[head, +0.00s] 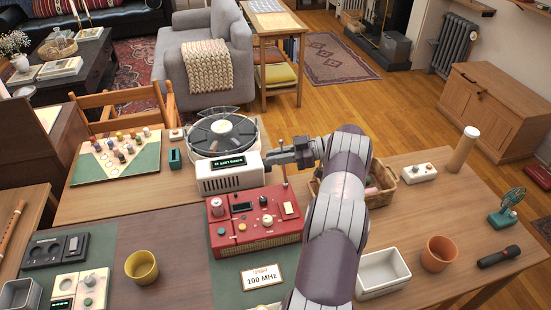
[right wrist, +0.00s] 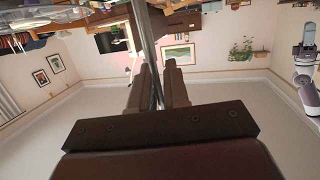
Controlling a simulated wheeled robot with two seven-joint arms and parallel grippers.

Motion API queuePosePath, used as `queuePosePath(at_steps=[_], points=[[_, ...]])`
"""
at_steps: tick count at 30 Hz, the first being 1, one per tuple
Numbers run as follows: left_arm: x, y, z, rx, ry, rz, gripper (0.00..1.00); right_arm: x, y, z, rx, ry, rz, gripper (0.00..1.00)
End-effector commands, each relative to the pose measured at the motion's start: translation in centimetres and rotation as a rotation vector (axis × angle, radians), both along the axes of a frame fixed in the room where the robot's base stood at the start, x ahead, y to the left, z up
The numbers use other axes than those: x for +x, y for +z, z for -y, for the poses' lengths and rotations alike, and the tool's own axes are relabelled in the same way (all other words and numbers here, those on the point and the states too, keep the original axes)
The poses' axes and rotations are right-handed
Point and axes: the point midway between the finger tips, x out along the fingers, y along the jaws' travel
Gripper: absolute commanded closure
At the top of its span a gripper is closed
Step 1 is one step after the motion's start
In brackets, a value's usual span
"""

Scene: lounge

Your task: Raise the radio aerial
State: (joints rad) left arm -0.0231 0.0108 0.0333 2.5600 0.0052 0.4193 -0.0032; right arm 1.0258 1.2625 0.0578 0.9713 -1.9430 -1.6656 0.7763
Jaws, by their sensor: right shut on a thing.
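The red radio (head: 240,238) sits on the table in the middle of the head view, with a dial, knobs and a small display on its top. Its thin aerial (head: 285,180) stands about upright from the radio's back right part. My right gripper (head: 278,155) reaches over from the right, above the radio, and is shut on the aerial. In the right wrist view, the grey aerial rod (right wrist: 148,45) passes between the two fingers (right wrist: 155,85) of my right gripper. My forearm hides the area right of the radio. My left gripper is not in view.
A white box with a display (head: 215,182) and a turntable (head: 222,135) stand just behind the radio. A "100 MHz" card (head: 262,277) lies in front. A wicker basket (head: 384,199), a white tray (head: 402,281) and an orange pot (head: 439,253) stand right of my arm.

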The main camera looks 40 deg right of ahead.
Motion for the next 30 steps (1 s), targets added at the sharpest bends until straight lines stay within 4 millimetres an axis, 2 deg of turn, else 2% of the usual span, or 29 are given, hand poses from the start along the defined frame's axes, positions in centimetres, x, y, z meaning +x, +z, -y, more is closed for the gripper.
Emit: queuePosePath(at_steps=[4, 5, 6, 7, 15, 19, 23, 30], points=[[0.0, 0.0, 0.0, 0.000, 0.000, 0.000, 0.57, 0.0, -0.1, 0.0, 0.000, 0.000, -0.001, 1.00], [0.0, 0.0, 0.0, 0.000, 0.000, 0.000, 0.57, 0.0, -0.1, 0.0, 0.000, 0.000, -0.001, 0.81], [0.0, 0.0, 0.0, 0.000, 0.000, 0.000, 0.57, 0.0, -0.1, 0.0, 0.000, 0.000, -0.001, 0.68], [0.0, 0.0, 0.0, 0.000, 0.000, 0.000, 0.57, 0.0, -0.1, 0.0, 0.000, 0.000, -0.001, 0.63], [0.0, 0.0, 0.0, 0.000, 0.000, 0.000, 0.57, 0.0, -0.1, 0.0, 0.000, 0.000, -0.001, 0.63], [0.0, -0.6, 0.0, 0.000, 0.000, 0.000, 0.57, -0.7, -0.1, 0.9, -0.002, -0.003, -0.001, 0.63], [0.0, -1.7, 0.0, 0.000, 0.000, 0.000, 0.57, -2.4, 0.2, 2.9, -0.003, -0.005, 0.001, 0.63], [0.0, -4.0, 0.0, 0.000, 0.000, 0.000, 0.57, -6.4, 1.4, 7.6, -0.005, -0.003, 0.001, 0.63]])
